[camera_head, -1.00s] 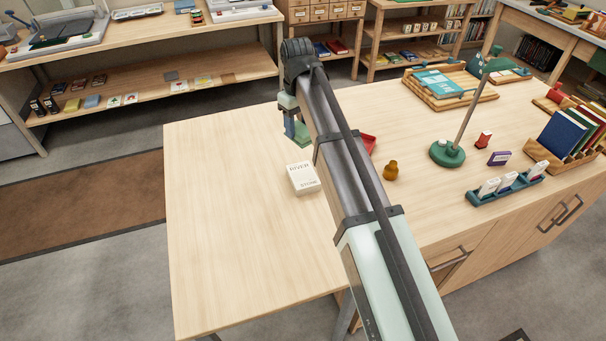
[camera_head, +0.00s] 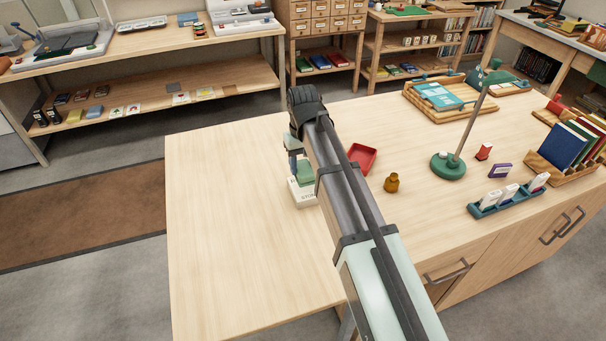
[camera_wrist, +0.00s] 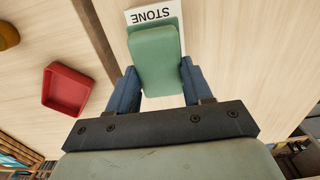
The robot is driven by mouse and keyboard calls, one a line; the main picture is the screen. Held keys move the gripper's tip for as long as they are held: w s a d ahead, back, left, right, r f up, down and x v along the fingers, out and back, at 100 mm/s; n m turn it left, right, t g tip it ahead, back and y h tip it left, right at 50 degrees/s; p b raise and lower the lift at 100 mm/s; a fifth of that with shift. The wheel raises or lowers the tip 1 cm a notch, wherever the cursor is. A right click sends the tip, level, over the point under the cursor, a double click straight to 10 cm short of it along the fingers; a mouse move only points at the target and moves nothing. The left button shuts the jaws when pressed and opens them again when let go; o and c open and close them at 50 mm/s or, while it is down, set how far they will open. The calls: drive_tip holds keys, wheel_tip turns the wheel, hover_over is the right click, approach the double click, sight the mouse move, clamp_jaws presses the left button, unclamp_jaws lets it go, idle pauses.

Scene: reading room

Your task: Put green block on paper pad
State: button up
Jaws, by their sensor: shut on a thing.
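My gripper (camera_wrist: 158,85) is shut on the green block (camera_wrist: 156,55), with one blue finger on each side of it. In the head view the green block (camera_head: 306,173) is partly hidden by my arm. The white paper pad (camera_head: 304,198) lies on the table directly below the block in that view, and its upper part is covered. In the wrist view the pad (camera_wrist: 153,16) shows behind the block, with the word "STONE" readable. I cannot tell whether the block touches the pad or hangs just above it.
A red tray (camera_head: 362,157) and a small amber bottle (camera_head: 392,183) stand right of my arm. A green lamp (camera_head: 449,166), a teal card holder (camera_head: 506,199) and a book rack (camera_head: 562,160) are farther right. The table's left part is bare.

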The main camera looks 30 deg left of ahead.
sight(303, 174)
drive_tip(key=shift+f, duration=2.05)
drive_tip(key=shift+f, duration=0.1)
drive_tip(key=o, duration=1)
drive_tip(key=shift+o, duration=0.2)
wheel_tip(303, 174, up, 12)
drive_tip(key=shift+r, duration=0.15)
